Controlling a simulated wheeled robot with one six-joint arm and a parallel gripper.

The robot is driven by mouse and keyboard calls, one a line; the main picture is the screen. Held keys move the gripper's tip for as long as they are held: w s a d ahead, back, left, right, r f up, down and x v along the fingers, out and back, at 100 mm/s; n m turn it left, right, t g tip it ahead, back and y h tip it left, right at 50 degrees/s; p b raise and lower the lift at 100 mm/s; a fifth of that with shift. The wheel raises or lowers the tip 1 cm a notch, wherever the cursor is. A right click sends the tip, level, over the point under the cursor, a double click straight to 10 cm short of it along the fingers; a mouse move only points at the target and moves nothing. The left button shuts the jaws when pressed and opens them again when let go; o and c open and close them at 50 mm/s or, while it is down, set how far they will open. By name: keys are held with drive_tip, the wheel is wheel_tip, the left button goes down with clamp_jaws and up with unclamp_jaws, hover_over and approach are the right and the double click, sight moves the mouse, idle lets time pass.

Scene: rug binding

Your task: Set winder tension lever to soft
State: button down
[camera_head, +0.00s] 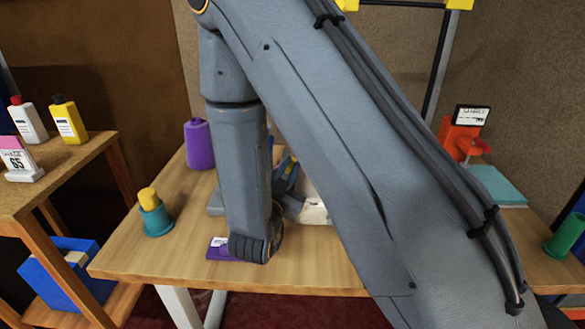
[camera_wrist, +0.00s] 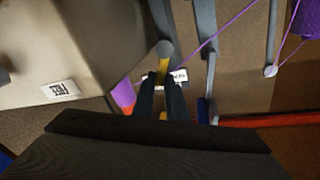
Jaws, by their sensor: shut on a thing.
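The winder shows in the wrist view as a beige body (camera_wrist: 75,40) with a white label (camera_wrist: 60,89); its print is too small to read surely. In the head view a pale part of it (camera_head: 314,211) shows behind my arm. My gripper (camera_wrist: 162,88) is shut on the yellow tension lever (camera_wrist: 162,70), beside the winder body, below a round grey knob (camera_wrist: 165,48). A second white label (camera_wrist: 179,76) lies behind the fingers, partly hidden, so I cannot tell which setting the lever is at.
Purple yarn (camera_wrist: 228,24) runs from a purple cone (camera_wrist: 307,18) past grey bars. On the table (camera_head: 130,262) stand a purple cone (camera_head: 199,145), a teal pot with a yellow top (camera_head: 154,213) and a red device (camera_head: 459,138). A side shelf (camera_head: 60,172) holds bottles.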

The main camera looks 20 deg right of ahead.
drive_tip(key=shift+w+a+f+n+t+y+p, duration=0.25)
drive_tip(key=shift+a+n+t, duration=0.4)
drive_tip(key=shift+n, duration=1.65)
drive_tip(key=shift+w+a+f+n+t+y+p, duration=0.3)
drive_tip(key=shift+a+n, duration=0.5)
drive_tip(key=shift+n, duration=1.5)
drive_tip(key=shift+w+a+f+n+t+y+p, duration=0.15)
drive_tip(key=shift+a+n+t+p, duration=0.4)
drive_tip(key=shift+n, duration=1.75)
drive_tip(key=shift+a+r, duration=0.1)
drive_tip(key=shift+a, duration=0.1)
drive_tip(key=c, duration=1.8)
unclamp_jaws()
drive_tip(key=shift+o, duration=0.2)
drive_tip(key=shift+r, duration=0.1)
